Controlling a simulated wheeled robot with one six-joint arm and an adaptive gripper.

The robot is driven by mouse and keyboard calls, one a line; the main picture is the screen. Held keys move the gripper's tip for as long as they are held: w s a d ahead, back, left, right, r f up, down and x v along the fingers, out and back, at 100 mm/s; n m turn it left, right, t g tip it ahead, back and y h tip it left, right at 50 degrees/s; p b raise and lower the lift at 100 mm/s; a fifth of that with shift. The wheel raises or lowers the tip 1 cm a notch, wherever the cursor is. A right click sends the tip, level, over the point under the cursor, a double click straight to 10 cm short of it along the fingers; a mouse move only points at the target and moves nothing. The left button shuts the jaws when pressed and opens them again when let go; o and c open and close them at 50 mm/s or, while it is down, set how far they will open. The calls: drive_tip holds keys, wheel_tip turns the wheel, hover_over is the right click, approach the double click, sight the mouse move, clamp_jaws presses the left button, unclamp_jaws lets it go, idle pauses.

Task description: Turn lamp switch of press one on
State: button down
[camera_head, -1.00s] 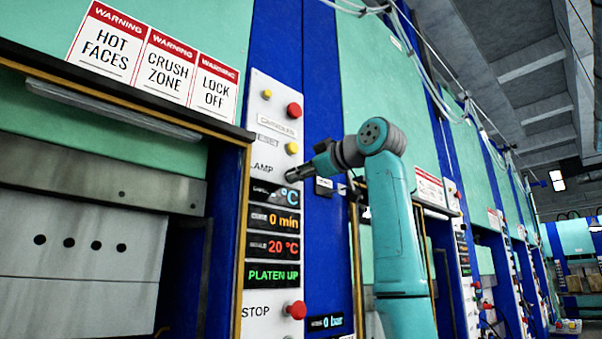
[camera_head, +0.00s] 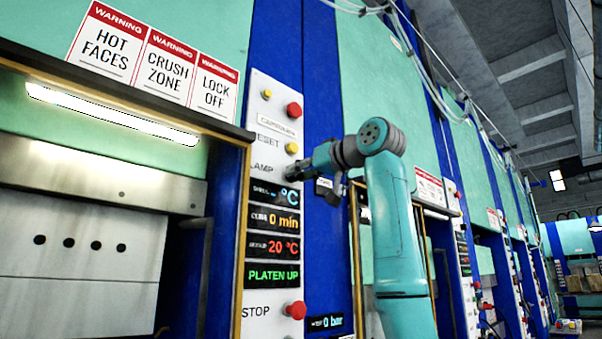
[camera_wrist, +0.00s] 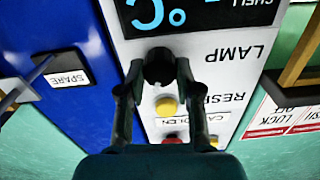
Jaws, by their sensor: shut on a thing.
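The lamp switch (camera_wrist: 158,66) is a black round knob beside the printed word LAMP on the white control panel (camera_head: 258,174). In the wrist view it sits between the two fingertips of my gripper (camera_wrist: 157,78), which is shut on it. In the head view my gripper (camera_head: 294,167) reaches the panel from the right, level with the LAMP label, and largely hides the knob. The press lamp (camera_head: 112,113), a long tube under the top edge of the press opening, is lit bright white.
A yellow button (camera_wrist: 166,106) is close to the fingers, by the RESET label. A red stop button (camera_head: 296,310) is low on the panel. The displays read 0 min, 20 °C and PLATEN UP. A blue post with a SPARE plate (camera_wrist: 66,78) stands beside the panel.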

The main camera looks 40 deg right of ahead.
drive_tip(key=shift+m, duration=1)
drive_tip(key=c, duration=0.8)
unclamp_jaws()
drive_tip(key=s, duration=1.2)
drive_tip(key=shift+d, duration=0.25)
